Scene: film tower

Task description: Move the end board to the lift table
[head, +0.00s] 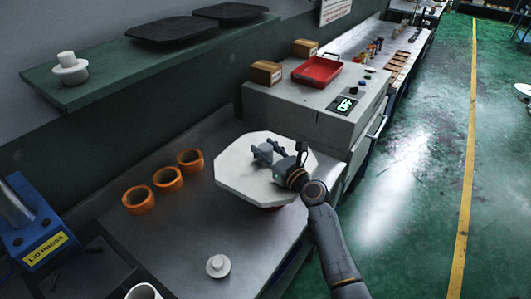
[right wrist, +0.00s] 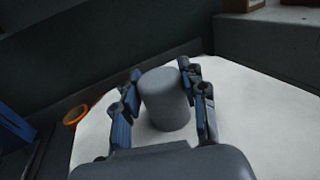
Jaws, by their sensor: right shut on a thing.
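The end board, a white eight-sided plate (head: 238,172), is at the front right of the steel bench. A grey cylindrical knob (right wrist: 165,98) stands up from its middle; in the head view the gripper partly hides it. My right gripper (head: 265,153) is shut on this knob from the right, and in the right wrist view its two fingers (right wrist: 163,95) flank the knob. The board looks level. A little red shows under its near edge; I cannot tell what bears it. No lift table can be made out for certain. My left gripper is not in view.
Several orange rings (head: 168,180) lie left of the board. A white knobbed piece (head: 218,265) sits near the bench front. A blue press (head: 38,230) stands at the left. Behind is a grey cabinet (head: 300,108) with a red tray (head: 317,71) and brown boxes. Green floor is free at right.

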